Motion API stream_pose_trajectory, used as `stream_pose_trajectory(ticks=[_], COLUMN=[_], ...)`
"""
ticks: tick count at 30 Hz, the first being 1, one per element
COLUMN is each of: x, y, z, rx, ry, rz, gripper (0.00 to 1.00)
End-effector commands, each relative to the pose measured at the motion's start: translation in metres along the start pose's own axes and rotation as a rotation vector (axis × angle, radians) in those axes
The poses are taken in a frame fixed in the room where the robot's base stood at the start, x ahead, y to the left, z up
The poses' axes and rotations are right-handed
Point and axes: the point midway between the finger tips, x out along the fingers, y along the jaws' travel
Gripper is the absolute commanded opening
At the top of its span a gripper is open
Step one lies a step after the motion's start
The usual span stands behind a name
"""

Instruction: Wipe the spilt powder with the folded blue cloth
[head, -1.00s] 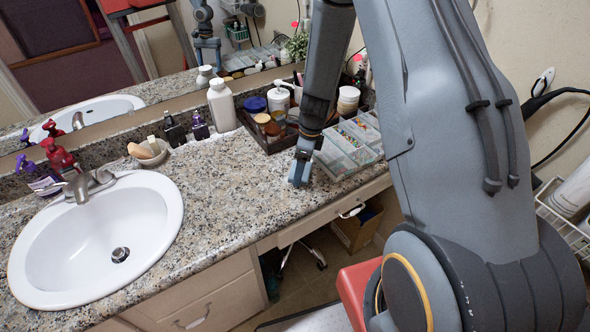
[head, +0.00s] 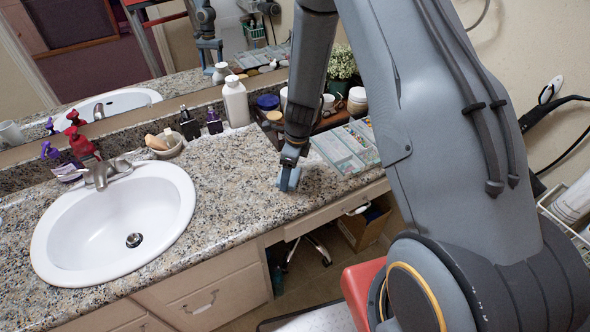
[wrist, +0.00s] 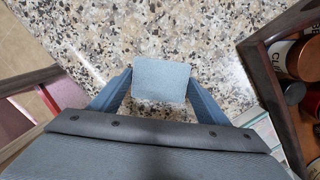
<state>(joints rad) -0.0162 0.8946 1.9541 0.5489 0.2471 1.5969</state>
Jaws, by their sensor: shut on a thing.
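My gripper (head: 288,179) points down over the granite counter, right of the sink, near the front of the clear organiser. In the wrist view its two blue fingers are shut on the folded blue cloth (wrist: 162,80), a pale grey-blue square. The cloth is low over the counter; I cannot tell whether it touches. In the head view the cloth is hard to tell from the fingertips. I cannot make out the spilt powder for certain against the speckled granite.
The sink (head: 112,225) is at the left. A white bottle (head: 236,103) and a small bowl (head: 166,147) stand along the back. The clear organiser (head: 345,148) and a brown tray (wrist: 262,75) with jars are at the right. Counter between sink and gripper is bare.

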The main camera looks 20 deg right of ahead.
Motion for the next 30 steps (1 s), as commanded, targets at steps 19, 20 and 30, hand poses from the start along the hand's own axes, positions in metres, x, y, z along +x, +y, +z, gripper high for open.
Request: stream_pose_trajectory(ticks=[19, 20, 30], x=[-0.067, -0.070, -0.080], y=[0.000, 0.000, 0.000], z=[0.008, 0.009, 0.010], rx=[0.001, 0.001, 0.002], ry=[0.001, 0.001, 0.001], rz=[0.000, 0.000, 0.001], gripper=[0.45, 0.45, 0.45])
